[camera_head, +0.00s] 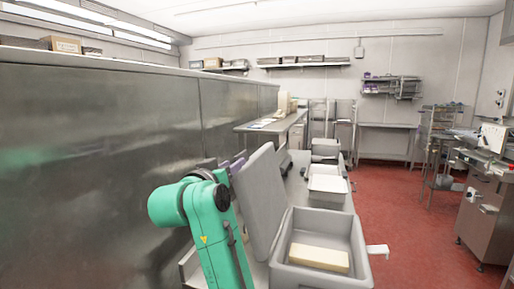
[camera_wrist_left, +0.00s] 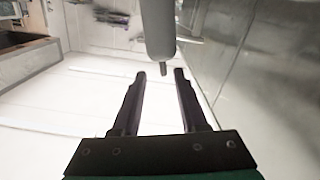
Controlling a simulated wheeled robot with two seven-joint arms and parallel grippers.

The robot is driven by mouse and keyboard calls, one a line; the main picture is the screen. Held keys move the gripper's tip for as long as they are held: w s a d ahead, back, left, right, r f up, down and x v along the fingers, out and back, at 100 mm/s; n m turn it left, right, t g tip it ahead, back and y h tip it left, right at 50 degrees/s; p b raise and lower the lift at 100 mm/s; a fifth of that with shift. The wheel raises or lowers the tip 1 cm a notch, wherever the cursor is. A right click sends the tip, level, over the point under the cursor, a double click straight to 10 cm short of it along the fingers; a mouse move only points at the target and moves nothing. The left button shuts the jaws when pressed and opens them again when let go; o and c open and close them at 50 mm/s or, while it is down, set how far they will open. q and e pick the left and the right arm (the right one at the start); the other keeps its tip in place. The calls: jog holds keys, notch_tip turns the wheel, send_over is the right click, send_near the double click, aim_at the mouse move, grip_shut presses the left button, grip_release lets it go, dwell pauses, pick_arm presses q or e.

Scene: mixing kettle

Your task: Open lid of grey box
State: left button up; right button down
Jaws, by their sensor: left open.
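The grey box (camera_head: 360,268) stands open at the lower middle of the head view, with a pale beige block (camera_head: 318,257) inside. Its grey lid (camera_head: 258,195) stands up steeply on the box's left side, leaning left. My left gripper (camera_head: 236,166) is at the lid's upper left edge, partly hidden by my green arm. In the left wrist view my left gripper (camera_wrist_left: 159,72) is open, its two dark fingers apart. A grey rounded edge, likely the lid (camera_wrist_left: 158,28), lies ahead, with a small peg near the fingertips. Contact cannot be told. My right gripper is out of view.
A tall metal wall (camera_head: 90,140) runs close along my left side. More grey containers (camera_head: 327,184) stand in a row behind the box. A metal cabinet (camera_head: 480,210) is at the right. Open red floor (camera_head: 405,220) lies between.

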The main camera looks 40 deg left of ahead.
aim_at(245, 151)
pick_arm(q)
jog(key=shift+w+a+r+p, duration=0.3)
jog(key=shift+a+r+p, duration=0.3)
jog(key=shift+r+p, duration=0.3)
jog(key=shift+p+x, duration=0.45)
jog(key=shift+x, duration=0.65)
jog(key=x, duration=0.2)
jog(key=p+x, duration=0.1)
jog(key=x, duration=0.2)
jog(key=shift+w+f+p, duration=0.3)
jog(key=shift+p, duration=0.05)
jog(key=x, duration=0.2)
jog(key=shift+w+f+p, duration=0.2)
jog(key=shift+w+p, duration=0.1)
jog(key=shift+w, duration=0.05)
jog(key=shift+a, duration=0.1)
jog(key=shift+s+r, duration=0.15)
jog(key=shift+s, duration=0.2)
jog(key=shift+w, duration=0.15)
grip_shut()
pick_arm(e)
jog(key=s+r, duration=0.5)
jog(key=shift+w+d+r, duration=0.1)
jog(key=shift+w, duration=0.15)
